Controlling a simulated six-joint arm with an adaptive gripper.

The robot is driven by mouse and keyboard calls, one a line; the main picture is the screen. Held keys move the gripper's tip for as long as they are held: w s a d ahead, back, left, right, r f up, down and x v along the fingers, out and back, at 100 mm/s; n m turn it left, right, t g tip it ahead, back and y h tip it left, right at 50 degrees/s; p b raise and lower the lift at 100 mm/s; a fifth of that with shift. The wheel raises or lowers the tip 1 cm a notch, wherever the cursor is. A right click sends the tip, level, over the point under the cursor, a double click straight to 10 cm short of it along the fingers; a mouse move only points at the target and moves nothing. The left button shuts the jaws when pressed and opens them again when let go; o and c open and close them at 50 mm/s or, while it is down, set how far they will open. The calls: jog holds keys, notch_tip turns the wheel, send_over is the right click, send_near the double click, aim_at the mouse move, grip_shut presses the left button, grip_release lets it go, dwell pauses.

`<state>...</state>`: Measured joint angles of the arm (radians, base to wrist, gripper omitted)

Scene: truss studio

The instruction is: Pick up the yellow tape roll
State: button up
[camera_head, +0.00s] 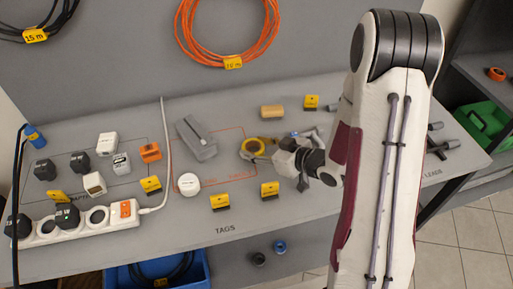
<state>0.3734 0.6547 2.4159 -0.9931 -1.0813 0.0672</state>
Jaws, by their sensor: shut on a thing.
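The yellow tape roll (251,147) lies near the middle of the grey table, beside the orange outline marked on the surface. My gripper (262,152) reaches in from the right, and its fingertips are at the roll's right side. It is shut on the roll's edge. The roll appears at or very near table height; any gap beneath it cannot be made out. My wrist and arm cover the table to the right of the roll.
A grey tool (196,138) and a white round puck (189,184) lie left of the roll. Yellow tags (270,189) stand in front. A white power strip (80,223) is at front left. Orange cable (229,62) hangs behind.

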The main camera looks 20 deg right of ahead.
notch_tip(320, 180, up, 10)
jog(key=shift+f, duration=0.2)
dwell(0.6)
dwell(0.6)
